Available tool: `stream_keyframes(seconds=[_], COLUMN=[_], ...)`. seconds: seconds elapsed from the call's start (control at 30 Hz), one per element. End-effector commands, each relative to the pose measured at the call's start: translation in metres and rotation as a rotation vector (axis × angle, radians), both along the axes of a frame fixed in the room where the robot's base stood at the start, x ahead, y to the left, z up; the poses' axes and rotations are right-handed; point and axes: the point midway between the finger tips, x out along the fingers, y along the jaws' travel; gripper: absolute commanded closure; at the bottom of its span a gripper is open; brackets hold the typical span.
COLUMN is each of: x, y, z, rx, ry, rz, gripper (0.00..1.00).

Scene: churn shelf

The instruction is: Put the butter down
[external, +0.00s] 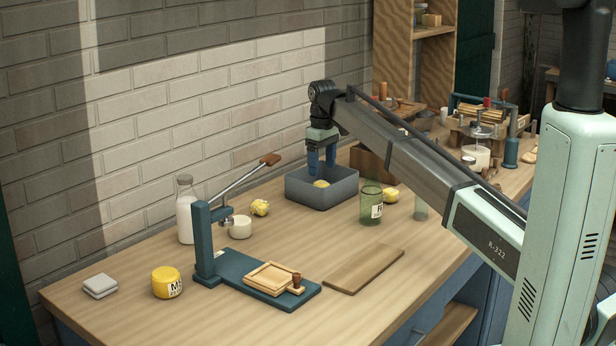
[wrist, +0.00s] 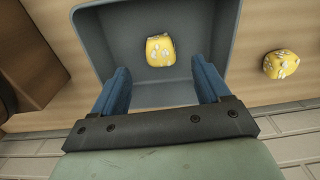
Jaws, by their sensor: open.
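A yellow, pale-flecked lump of butter (wrist: 160,50) lies on the floor of a grey-blue open bin (wrist: 92,35). In the external view the butter (external: 321,183) shows just above the near wall of the bin (external: 322,193). My gripper (external: 322,171) points down over the bin with its blue fingers. In the wrist view my gripper (wrist: 162,82) is open and empty, its fingers wide apart with the butter beyond and between them. The butter touches neither finger.
Butter lumps lie left (external: 260,207) and right (external: 391,195) of the bin. A green glass jar (external: 371,205) stands in front of it. A lever press (external: 205,245), milk bottle (external: 187,210), yellow jar (external: 166,282) and wooden board (external: 364,271) are nearer.

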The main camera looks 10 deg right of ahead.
Motion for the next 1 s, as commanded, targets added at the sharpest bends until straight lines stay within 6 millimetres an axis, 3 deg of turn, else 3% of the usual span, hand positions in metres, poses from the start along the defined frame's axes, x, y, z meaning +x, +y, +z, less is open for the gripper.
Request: stream_keyframes(seconds=[0.2, 0.4, 1.0], x=[0.001, 0.000, 0.000], y=[0.000, 0.000, 0.000], z=[0.036, 0.053, 0.056], rx=[0.000, 0.000, 0.000], ry=[-0.001, 0.000, 0.000], rz=[0.000, 0.000, 0.000], gripper=[0.24, 0.24, 0.24])
